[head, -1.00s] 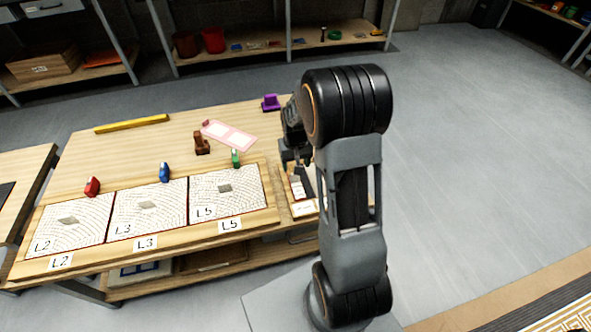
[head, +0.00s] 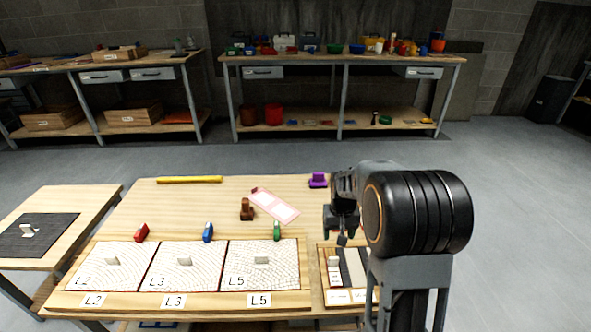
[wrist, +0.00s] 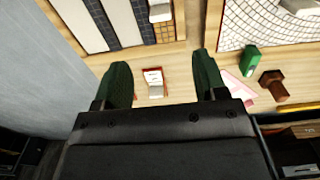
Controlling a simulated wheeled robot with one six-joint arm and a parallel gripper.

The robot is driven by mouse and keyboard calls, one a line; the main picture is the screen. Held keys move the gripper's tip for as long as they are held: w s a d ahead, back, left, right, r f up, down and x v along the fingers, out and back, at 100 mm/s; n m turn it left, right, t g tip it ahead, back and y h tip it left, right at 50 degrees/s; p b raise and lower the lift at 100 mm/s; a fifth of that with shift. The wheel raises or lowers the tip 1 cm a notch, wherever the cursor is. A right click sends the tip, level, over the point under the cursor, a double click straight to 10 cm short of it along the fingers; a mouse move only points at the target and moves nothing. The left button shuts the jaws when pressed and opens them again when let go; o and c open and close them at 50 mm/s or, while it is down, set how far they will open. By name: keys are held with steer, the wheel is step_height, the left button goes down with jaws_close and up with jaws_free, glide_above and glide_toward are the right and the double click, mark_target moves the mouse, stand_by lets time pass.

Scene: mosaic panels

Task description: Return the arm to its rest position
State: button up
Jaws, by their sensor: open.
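My gripper (head: 342,232) hangs over the right part of the workbench, just behind the sample tray (head: 373,297). The black elbow of my arm (head: 418,214) stands at the right of the head view and hides the tray's right side. In the wrist view my gripper (wrist: 162,78) has its two green-padded fingers wide apart, with nothing held between them. A small red-edged block with a white top (wrist: 153,82) shows on the wood below, between the fingers. The wrist view does not show how high the gripper is above it.
Three mosaic panels, L2 (head: 103,275), L3 (head: 184,274) and L5 (head: 262,273), lie at the front. Red (head: 141,232), blue (head: 208,232), green (head: 277,231) and brown (head: 247,209) tools, a pink sheet (head: 275,205) and a purple piece (head: 318,180) stand behind. Floor at right is clear.

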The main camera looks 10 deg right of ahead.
steer(key=s+a+r+n+t+p, duration=0.1)
steer(key=s+a+r+p, duration=0.2)
steer(key=r, duration=0.7)
steer(key=s+a+r+t+p, duration=0.1)
steer(key=s+a+r+p, duration=0.2)
steer(key=s+r+p, duration=0.4)
steer(key=s+a+r+n+t+p, duration=0.1)
steer(key=s+a+r+p, duration=0.2)
steer(key=r+p, duration=0.6)
step_height(320, 180, up, 4)
steer(key=s, duration=0.2)
steer(key=shift+s+a+f+n+t, duration=0.15)
steer(key=shift+s+a+n+t, duration=0.15)
steer(key=shift+s, duration=0.1)
